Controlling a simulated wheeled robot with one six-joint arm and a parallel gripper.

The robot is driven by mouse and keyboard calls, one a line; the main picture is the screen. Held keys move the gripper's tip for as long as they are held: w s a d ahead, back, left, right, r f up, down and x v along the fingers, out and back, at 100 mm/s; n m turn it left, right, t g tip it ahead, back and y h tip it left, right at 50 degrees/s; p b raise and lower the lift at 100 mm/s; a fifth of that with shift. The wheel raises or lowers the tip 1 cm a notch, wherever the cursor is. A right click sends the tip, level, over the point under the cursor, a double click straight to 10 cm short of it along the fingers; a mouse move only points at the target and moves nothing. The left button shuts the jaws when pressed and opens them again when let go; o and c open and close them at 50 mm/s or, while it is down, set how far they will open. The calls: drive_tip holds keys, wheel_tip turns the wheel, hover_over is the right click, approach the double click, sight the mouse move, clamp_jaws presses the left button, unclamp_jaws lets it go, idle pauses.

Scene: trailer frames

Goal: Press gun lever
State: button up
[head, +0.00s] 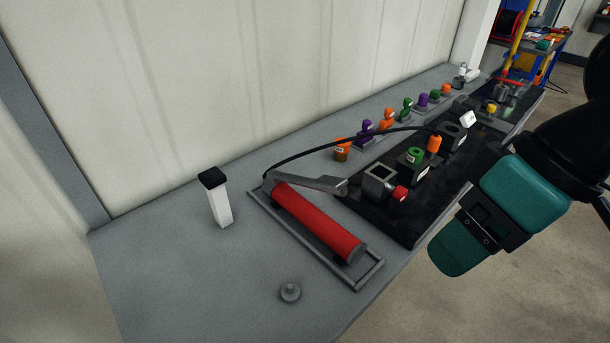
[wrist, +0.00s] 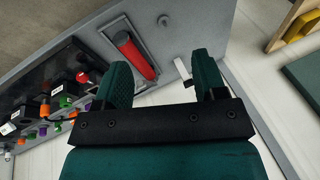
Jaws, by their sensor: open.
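The grease gun has a red barrel (head: 318,224) lying in a grey frame (head: 371,274) on the bench. Its grey lever (head: 312,183) lies across the barrel's far end and points right. The red barrel also shows in the wrist view (wrist: 135,55), beyond my fingers. My gripper (head: 457,248) is teal and hangs over the floor side of the bench, right of the gun and apart from it. In the wrist view my gripper (wrist: 160,75) has its two fingers spread with nothing between them. The lever is hard to make out in the wrist view.
A black hose (head: 345,141) arcs from the gun to a black mat (head: 405,230) holding several fittings. A white post with a black top (head: 218,203) stands left of the gun. A small grey knob (head: 290,292) sits near the front. Colored bottles line the wall side.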

drive_tip(key=shift+w+r, duration=0.1)
drive_tip(key=shift+w, duration=0.1)
drive_tip(key=c, duration=0.5)
drive_tip(key=shift+h, duration=0.3)
drive_tip(key=w, duration=0.1)
drive_tip(key=w+r, duration=0.1)
drive_tip(key=w+a+p, duration=0.1)
drive_tip(key=shift+w+r, duration=0.3)
drive_tip(key=shift+w, duration=0.1)
clamp_jaws()
drive_tip(key=w+a+h+p, duration=0.1)
drive_tip(key=w+a, duration=0.2)
drive_tip(key=w, duration=0.4)
drive_tip(key=w+a+n+h+p, duration=0.1)
drive_tip(key=w+a+p, duration=0.1)
drive_tip(key=w+a, duration=0.2)
drive_tip(key=w+a+n+p, duration=0.1)
drive_tip(key=w+a, duration=0.3)
drive_tip(key=w, duration=0.6)
drive_tip(key=shift+w+a+r+t+h+p, duration=0.15)
drive_tip(key=shift+a+r+t+h+p, duration=0.2)
drive_tip(key=shift+p, duration=0.25)
drive_tip(key=shift+d, duration=0.1)
